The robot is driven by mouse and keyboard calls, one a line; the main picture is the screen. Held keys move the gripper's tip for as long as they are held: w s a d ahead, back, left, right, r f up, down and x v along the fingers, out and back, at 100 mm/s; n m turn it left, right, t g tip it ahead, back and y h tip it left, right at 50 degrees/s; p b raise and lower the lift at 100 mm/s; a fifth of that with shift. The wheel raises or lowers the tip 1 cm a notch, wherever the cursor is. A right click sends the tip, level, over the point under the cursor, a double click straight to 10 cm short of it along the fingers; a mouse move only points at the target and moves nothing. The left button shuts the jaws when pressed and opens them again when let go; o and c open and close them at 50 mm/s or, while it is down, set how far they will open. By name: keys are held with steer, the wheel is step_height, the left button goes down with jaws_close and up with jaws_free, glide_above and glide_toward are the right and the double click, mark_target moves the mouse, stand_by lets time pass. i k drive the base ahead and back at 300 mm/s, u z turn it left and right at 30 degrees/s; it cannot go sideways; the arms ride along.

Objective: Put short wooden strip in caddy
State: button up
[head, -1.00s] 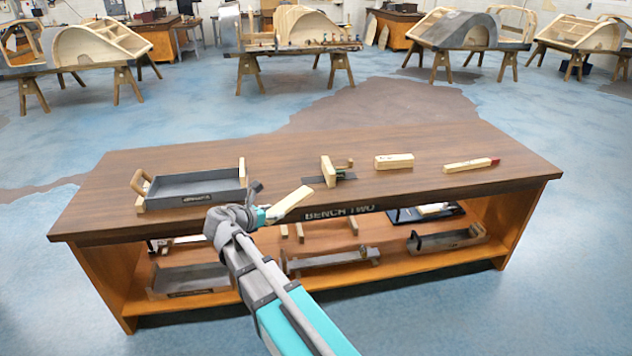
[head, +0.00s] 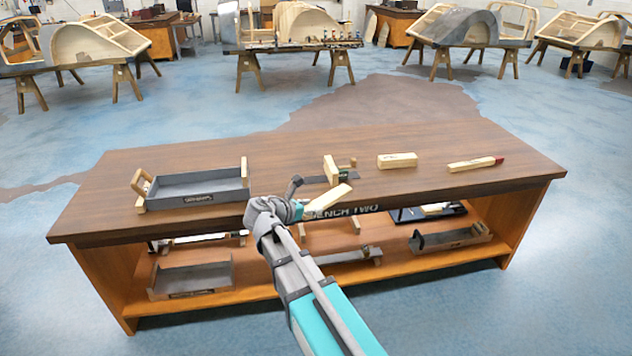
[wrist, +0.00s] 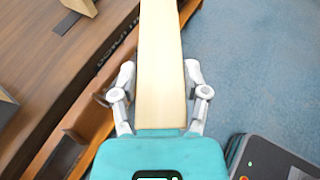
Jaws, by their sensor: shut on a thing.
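My gripper (head: 306,210) is shut on a pale wooden strip (head: 328,197), held near the front edge of the bench top. In the wrist view the strip (wrist: 160,50) runs straight out between the two fingers of my gripper (wrist: 160,92), which press on its sides. The caddy appears to be the grey open tray with wooden ends (head: 200,197), standing on the bench at the left. The strip is to the right of it and apart from it. My wrist hides part of the bench front.
The bench top (head: 280,160) also holds a wooden marking tool (head: 331,170), a wooden block (head: 397,160) and a red-tipped strip (head: 472,164). Another grey tray (head: 190,279) and several parts lie on the lower shelf. The back of the bench top is clear.

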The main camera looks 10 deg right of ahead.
mark_target(184, 192)
steer(key=i, duration=1)
